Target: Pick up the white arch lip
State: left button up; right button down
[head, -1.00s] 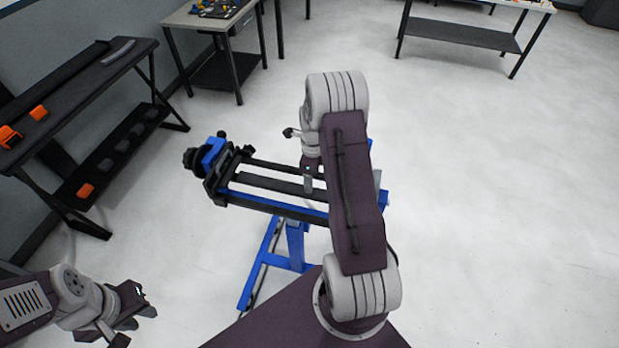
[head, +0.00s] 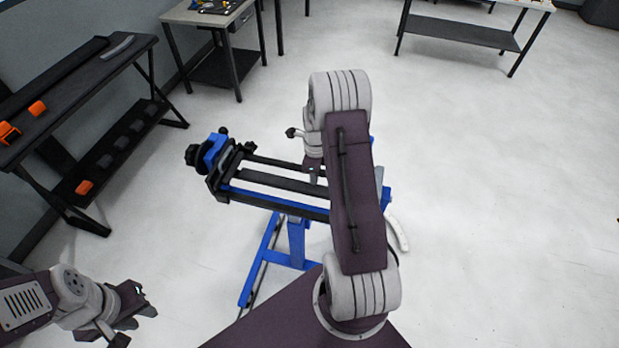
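A white curved strip (head: 398,233), which looks like the white arch lip, shows just right of my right arm in the head view. Part of it may be hidden behind the arm, and I cannot tell whether it lies on the floor or is in the air. My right gripper (head: 313,175) hangs over the blue and black stand (head: 270,205). It is small and partly hidden by my arm, so its opening is unclear, and it looks apart from the strip. My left gripper (head: 138,308) is at the lower left, far from the strip, with nothing visible in it.
A black table (head: 85,85) at the left holds a grey curved piece (head: 118,47) and orange items (head: 38,108). A grey table (head: 205,18) and another table (head: 445,33) stand at the back. The floor at the right is clear.

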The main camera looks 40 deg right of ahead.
jog(key=shift+w, duration=0.15)
dwell(0.3)
jog(key=shift+c, duration=2.2)
grip_release()
notch_tip(320, 180, up, 9)
jog(key=b, duration=0.1)
jog(key=c, duration=0.3)
